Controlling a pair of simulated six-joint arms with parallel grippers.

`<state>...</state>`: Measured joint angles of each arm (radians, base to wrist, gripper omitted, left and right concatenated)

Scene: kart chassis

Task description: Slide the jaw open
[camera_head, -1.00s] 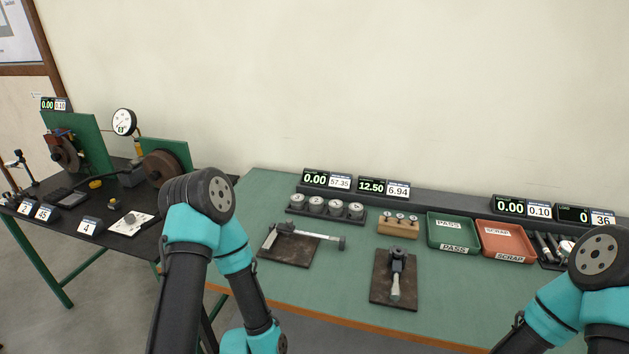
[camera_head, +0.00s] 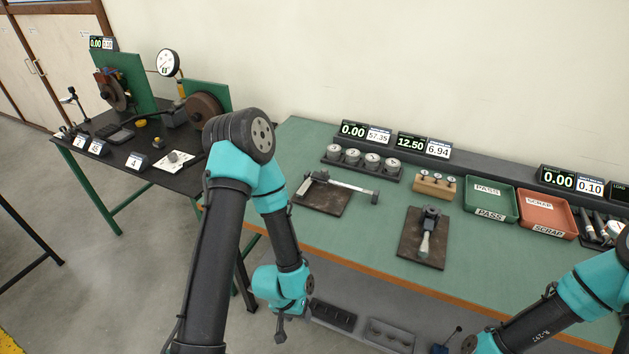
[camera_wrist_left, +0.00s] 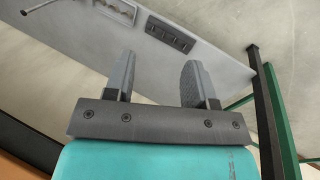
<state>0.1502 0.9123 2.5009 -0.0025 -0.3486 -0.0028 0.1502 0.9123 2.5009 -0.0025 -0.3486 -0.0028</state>
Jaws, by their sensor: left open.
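A caliper-like tool with a long silver beam (camera_head: 345,185) lies on a dark plate (camera_head: 318,204) at the left of the green bench. I cannot tell at this size how far its jaw stands open. A second tool with a pale handle (camera_head: 426,240) lies on another dark plate to its right. My left gripper (camera_head: 280,332) hangs low in front of the bench, well away from both tools. In the left wrist view its two fingers (camera_wrist_left: 160,78) are apart with nothing between them. My right gripper is out of view; only part of the right arm shows.
Weights in a rack (camera_head: 360,161), a wooden block (camera_head: 435,184), a green PASS tray (camera_head: 490,215) and a red SCRAP tray (camera_head: 548,228) line the bench's rear. A black table (camera_head: 150,185) stands left.

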